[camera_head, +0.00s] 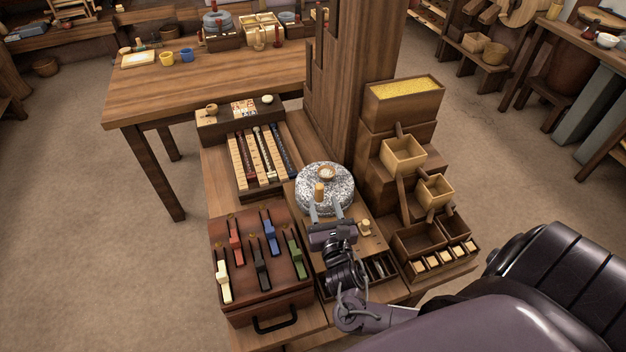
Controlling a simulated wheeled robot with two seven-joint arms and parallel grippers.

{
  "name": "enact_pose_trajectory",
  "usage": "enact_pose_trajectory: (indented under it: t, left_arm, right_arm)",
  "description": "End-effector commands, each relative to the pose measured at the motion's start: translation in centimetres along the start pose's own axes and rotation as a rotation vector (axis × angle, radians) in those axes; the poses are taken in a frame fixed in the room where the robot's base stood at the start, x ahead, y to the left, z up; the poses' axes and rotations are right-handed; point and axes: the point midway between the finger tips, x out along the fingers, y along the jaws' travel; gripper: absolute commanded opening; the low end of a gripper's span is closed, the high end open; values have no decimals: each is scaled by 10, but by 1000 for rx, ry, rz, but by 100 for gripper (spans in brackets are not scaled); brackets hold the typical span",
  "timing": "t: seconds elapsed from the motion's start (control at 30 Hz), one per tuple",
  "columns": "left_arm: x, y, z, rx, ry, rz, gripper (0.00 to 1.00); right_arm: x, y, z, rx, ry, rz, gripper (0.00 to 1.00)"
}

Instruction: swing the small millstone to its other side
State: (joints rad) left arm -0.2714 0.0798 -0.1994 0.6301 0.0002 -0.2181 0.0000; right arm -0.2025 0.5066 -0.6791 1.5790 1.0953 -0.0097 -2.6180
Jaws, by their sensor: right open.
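The small millstone (338,181) is a round, speckled grey stone lying flat on a wooden base in the middle of the view. A small pale cup-like eye (327,172) sits at its top centre. An upright wooden handle peg (319,190) stands near its front left rim. My right gripper (325,212) reaches up from below, its two grey fingers apart at the stone's near side, just in front of the peg. I cannot tell whether the fingers touch the stone. My left gripper is not in view.
Left of the stone stand a box with coloured sliders (262,288) and a rack of striped bars (262,160). Right of it are stepped wooden hoppers (403,156) and a grain box (404,98). A wooden post (350,80) rises behind. A small knob (366,227) stands near my gripper.

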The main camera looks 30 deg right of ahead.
Motion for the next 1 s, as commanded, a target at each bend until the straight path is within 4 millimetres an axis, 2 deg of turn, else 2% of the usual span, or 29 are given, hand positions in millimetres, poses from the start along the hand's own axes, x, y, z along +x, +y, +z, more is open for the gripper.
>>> enact_pose_trajectory:
  t: [0.1,0.2,0.3,0.43,0.6,0.77,1.0]
  left_arm:
    - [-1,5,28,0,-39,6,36]
    - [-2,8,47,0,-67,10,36]
    - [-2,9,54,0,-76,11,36]
    - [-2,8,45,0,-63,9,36]
    - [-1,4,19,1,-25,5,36]
    - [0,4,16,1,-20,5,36]
    - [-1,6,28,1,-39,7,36]
  right_arm:
    - [21,0,1,3,-2,-2,42]
    - [37,0,1,3,0,-2,42]
    - [51,0,0,5,1,-2,42]
    - [62,0,0,6,2,-2,42]
    - [66,0,0,7,3,-1,42]
    - [66,0,0,7,4,-1,42]
    - [66,0,0,7,4,-1,10]
